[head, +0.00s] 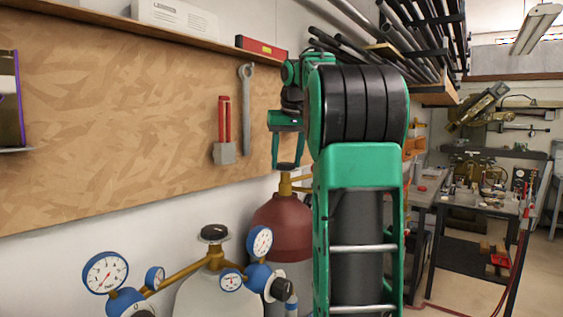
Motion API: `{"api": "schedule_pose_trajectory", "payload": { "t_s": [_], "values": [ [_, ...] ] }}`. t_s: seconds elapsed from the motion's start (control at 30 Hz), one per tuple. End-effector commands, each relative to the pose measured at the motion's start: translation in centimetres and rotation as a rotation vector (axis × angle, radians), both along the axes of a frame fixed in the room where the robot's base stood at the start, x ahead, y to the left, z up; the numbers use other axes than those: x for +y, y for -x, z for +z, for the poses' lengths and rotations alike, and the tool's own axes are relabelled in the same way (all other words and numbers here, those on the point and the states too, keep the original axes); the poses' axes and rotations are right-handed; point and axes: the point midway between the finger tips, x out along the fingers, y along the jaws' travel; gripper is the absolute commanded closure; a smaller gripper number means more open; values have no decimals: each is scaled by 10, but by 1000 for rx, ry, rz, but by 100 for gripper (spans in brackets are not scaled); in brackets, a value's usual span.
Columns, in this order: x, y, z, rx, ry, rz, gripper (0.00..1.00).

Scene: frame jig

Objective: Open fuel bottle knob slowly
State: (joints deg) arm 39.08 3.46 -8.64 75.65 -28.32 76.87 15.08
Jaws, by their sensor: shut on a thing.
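The maroon fuel bottle (283,228) stands behind and to the right of a pale bottle, partly hidden by my arm. It has a brass valve (286,186) on top, with a dark round knob (287,166) above it. My green gripper (287,158) points down over this valve, with one finger on each side of the knob. It is shut on the knob. The exact finger contact is small and hard to see.
A pale bottle (203,292) with a black knob (214,233), brass fittings and several gauges (105,272) stands at the front left. A wooden board (120,120) with hung tools is behind. Pipes (395,40) rest overhead; workbenches (470,200) stand right.

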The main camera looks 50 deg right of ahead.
Motion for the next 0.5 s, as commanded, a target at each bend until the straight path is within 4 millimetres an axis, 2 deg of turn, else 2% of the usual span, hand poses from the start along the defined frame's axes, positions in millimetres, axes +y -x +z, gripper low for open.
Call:
{"api": "schedule_pose_trajectory", "payload": {
  "t_s": [0.5],
  "values": [
    [-3,-1,-4,2,-6,218,75]
  ]
}}
